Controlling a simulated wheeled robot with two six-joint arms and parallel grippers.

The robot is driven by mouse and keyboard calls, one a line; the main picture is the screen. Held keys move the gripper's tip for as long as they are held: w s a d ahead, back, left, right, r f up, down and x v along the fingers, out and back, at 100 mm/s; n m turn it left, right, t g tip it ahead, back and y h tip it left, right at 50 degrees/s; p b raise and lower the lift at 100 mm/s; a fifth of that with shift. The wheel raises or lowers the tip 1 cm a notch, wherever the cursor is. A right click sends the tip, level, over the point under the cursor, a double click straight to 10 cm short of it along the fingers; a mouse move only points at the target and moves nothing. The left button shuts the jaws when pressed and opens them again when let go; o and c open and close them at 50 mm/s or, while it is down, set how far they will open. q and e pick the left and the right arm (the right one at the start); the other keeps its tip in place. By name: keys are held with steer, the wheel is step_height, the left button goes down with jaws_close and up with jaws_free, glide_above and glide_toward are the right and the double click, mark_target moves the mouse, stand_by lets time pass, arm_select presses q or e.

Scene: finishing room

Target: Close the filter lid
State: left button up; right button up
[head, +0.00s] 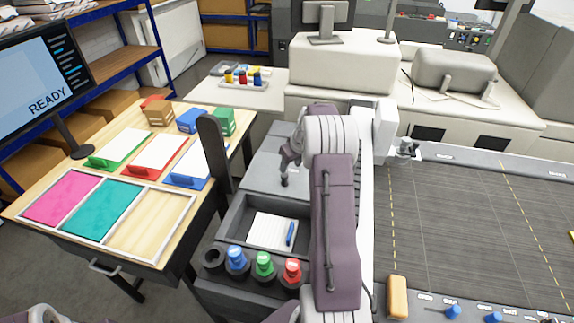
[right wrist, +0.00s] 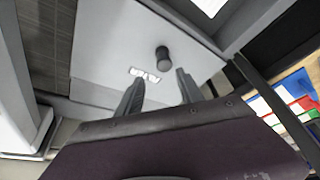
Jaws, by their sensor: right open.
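The filter lid (head: 262,170) looks like a light grey panel behind the open tray in the head view. It fills the middle of the right wrist view (right wrist: 110,50), with a dark round knob (right wrist: 164,57) and a small white label on it. I cannot tell the lid's exact angle. My right gripper (head: 286,164) is over the lid, partly hidden by my own arm. In the right wrist view its two fingers (right wrist: 158,90) are apart with nothing between them, and the knob lies beyond their tips. My left gripper is not in view.
A grey tray (head: 232,217) with paper and a blue pen is in front of the lid. Blue (head: 236,259), green (head: 263,264) and red (head: 291,270) capped bottles stand nearer. A dark upright post (head: 214,155) stands left of the lid; a wide grey bed (head: 450,220) lies right.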

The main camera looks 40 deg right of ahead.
mark_target(285, 176)
steer(key=p+x, duration=0.1)
steer(key=x, duration=0.3)
steer(key=p+x, duration=0.1)
steer(key=x, duration=0.2)
steer(key=shift+s+a+f+p, duration=0.1)
steer(key=shift+a+p, duration=0.2)
steer(key=shift+p, duration=0.05)
steer(key=shift+f, duration=0.3)
steer(key=shift+s+a+r, duration=0.1)
steer(key=shift+s+a, duration=0.05)
steer(key=shift+a, duration=0.15)
steer(key=shift+d, duration=0.15)
jaws_close()
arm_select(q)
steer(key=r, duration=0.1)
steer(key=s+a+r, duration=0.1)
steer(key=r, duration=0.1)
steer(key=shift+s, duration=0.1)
